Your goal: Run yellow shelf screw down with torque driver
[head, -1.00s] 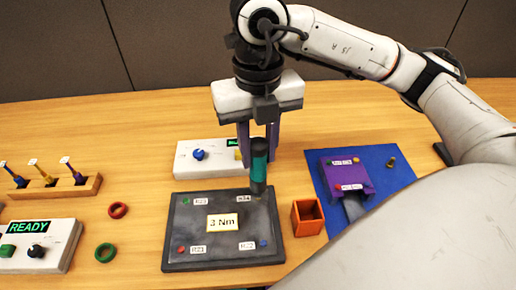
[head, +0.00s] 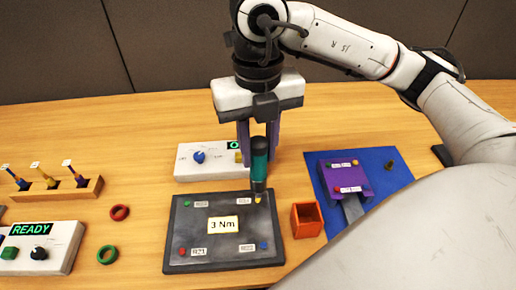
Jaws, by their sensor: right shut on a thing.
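My right gripper (head: 258,157) is shut on the torque driver (head: 259,165), a teal and black cylinder held upright, tip down. The yellow screw (head: 258,198) shows at the back right corner of the dark panel (head: 208,262), just under the driver. I cannot tell whether the tip touches it. A "3 Nm" card (head: 223,224) lies mid-panel. My left gripper is not in view.
An orange open box (head: 307,220) stands right of the panel. A purple block (head: 345,178) lies on a blue mat (head: 388,174).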

